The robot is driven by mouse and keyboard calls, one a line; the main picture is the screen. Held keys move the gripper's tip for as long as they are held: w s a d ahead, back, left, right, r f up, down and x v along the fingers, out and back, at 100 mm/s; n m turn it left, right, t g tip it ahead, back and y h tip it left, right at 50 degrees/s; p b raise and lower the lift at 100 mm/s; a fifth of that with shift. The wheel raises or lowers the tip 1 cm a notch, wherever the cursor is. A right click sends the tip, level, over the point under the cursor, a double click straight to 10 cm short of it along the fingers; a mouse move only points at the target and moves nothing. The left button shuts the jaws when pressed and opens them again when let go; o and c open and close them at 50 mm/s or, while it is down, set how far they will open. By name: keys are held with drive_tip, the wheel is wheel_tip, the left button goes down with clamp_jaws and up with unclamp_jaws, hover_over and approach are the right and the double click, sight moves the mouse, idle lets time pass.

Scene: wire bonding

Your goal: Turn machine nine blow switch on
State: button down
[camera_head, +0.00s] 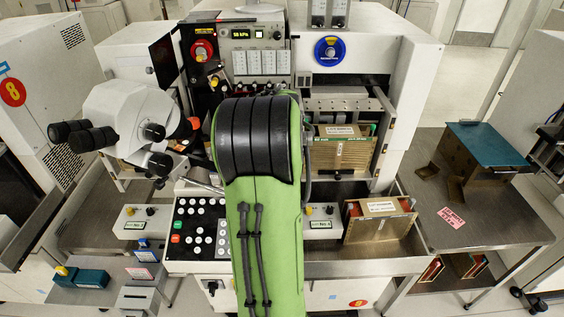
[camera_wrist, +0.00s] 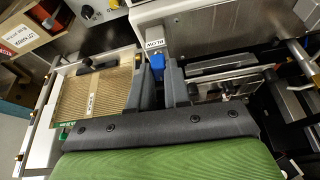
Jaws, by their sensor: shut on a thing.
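In the wrist view, my gripper (camera_wrist: 159,70) has its two grey fingers on either side of a small blue switch (camera_wrist: 157,60). The fingers are shut on it. A white label (camera_wrist: 155,43), upside down in this view and seeming to read BLOW, sits on the grey block just beyond the switch. In the head view, my green and black arm reaches over the middle of the machine (camera_head: 415,48) and hides my gripper and the switch. A red round number tag (camera_head: 358,303) is on the machine's lower front, too small to read surely.
A slotted magazine (camera_wrist: 95,95) lies close left of my fingers, and metal rails and clamps (camera_wrist: 225,85) lie close right. A microscope (camera_head: 125,115) juts out at the left of the machine. A button panel (camera_head: 195,230) is beside my arm. A side table (camera_head: 500,215) stands right.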

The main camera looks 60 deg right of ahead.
drive_tip(key=shift+n, duration=0.6)
drive_tip(key=c, duration=1.1)
unclamp_jaws()
drive_tip(key=p+v, duration=0.1)
drive_tip(key=v, duration=0.7)
drive_tip(key=p+v, duration=0.2)
drive_tip(key=v, duration=0.5)
drive_tip(key=shift+s+r, duration=0.3)
drive_tip(key=shift+r, duration=0.1)
